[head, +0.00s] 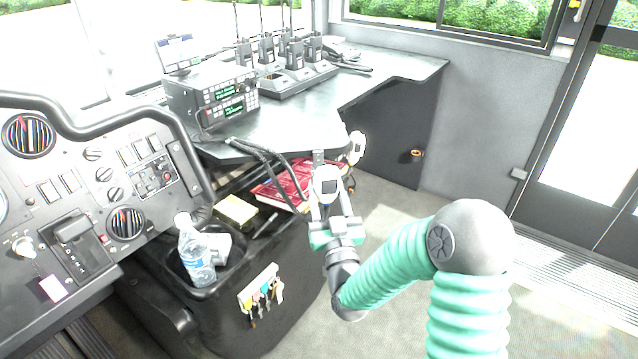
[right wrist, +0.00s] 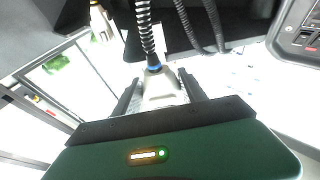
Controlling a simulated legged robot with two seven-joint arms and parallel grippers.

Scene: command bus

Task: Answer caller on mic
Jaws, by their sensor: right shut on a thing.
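The hand microphone (head: 327,186) is grey and is held between the fingers of my right gripper (head: 326,200), off the desk's front edge. In the right wrist view the mic (right wrist: 158,88) sits between the two dark fingers (right wrist: 163,92), with a coiled black cord (right wrist: 145,30) running up from it. The two-way radio (head: 218,98) with green lit displays stands on the desk, and a black cord hangs from the desk edge towards the mic. My left gripper is not in view.
The grey desk (head: 385,75) also bears a charger with several handheld radios (head: 290,72). Below are red books (head: 283,184) and a console with a water bottle (head: 195,250) and keys (head: 262,292). The dashboard (head: 90,190) is at left. Open floor (head: 400,200) lies right of the console.

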